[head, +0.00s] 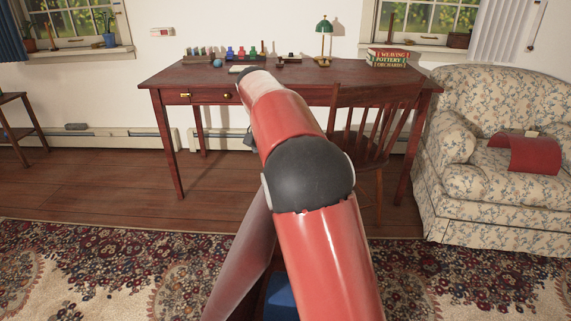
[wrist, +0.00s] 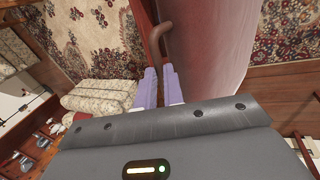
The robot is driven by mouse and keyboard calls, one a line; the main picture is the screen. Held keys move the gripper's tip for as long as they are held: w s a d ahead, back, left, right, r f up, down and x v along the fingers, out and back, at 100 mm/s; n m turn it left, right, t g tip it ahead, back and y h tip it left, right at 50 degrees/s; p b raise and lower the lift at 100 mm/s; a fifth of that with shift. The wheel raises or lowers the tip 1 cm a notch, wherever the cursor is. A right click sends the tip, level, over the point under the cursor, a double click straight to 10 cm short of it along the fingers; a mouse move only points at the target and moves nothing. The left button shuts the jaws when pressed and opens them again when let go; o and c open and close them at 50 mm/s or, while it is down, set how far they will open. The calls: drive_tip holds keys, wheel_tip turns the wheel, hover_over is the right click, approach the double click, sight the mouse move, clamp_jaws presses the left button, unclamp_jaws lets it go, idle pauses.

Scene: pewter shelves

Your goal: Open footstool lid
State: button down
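I see no footstool and no lid that I can make out in either view. My gripper (wrist: 160,72) shows in the wrist view as two pale purple fingers with a narrow gap between their tips. In the head view the gripper is hidden behind my red arm, which reaches toward the desk. A small blue surface shows at the bottom of the head view beside my arm, and I cannot tell what it is.
A dark red desk (head: 170,79) stands ahead with a wooden chair (head: 372,125) at its right. A floral armchair (head: 465,205) holding a red curved thing (head: 525,154) is at the right. A patterned rug (head: 110,265) covers the near floor. Bare wood floor (head: 90,180) lies left of the desk.

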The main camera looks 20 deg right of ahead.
drive_tip(key=c, duration=1.5)
unclamp_jaws()
drive_tip(key=shift+w+a+f, duration=0.1)
drive_tip(key=shift+a+f, duration=0.3)
drive_tip(key=shift+f, duration=0.1)
drive_tip(key=shift+c, duration=0.2)
drive_tip(key=shift+o, duration=0.2)
drive_tip(key=shift+r, duration=0.1)
drive_tip(key=shift+d+r, duration=0.1)
drive_tip(key=shift+d, duration=0.05)
drive_tip(key=shift+w+a+r, duration=0.45)
drive_tip(key=shift+a+r, duration=0.25)
drive_tip(key=shift+a, duration=0.1)
drive_tip(key=shift+w+a+r, duration=0.45)
drive_tip(key=shift+a+r, duration=0.25)
drive_tip(key=shift+a, duration=0.1)
drive_tip(key=a+r, duration=0.1)
drive_tip(key=w+a+r, duration=0.1)
drive_tip(key=a+r, duration=0.1)
drive_tip(key=shift+w, duration=0.2)
drive_tip(key=shift+d, duration=0.1)
